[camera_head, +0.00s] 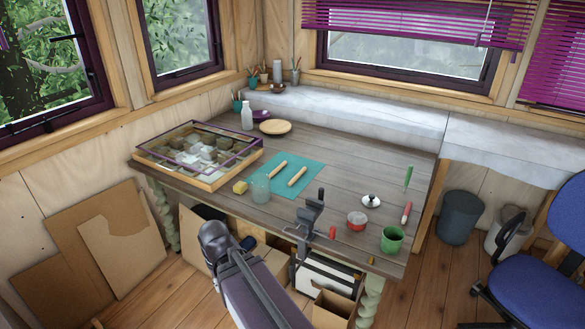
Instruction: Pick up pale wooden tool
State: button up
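Two pale wooden tools lie apart on a teal mat (314,165) on the workbench. One pale tool (278,170) is on the left and the other (297,177) is to its right and a little nearer. Both are slim, short and slanted the same way, with nothing on top of them. I cannot tell from here which one the task means. A dark and grey part of my arm shows at the lower middle, in front of the bench. I cannot make out my gripper's fingers in this view.
A dark clamp (311,213) with a red handle stands at the bench's front edge. A glass jar (261,190) and yellow block (240,187) sit left of the mat, near a glass-topped case (165,176). A red-banded dish (357,221) and green cup (392,240) stand right.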

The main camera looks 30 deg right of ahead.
aim_at(302, 170)
jog(key=z, duration=0.65)
jog(key=i, duration=1.2)
jog(key=z, duration=0.5)
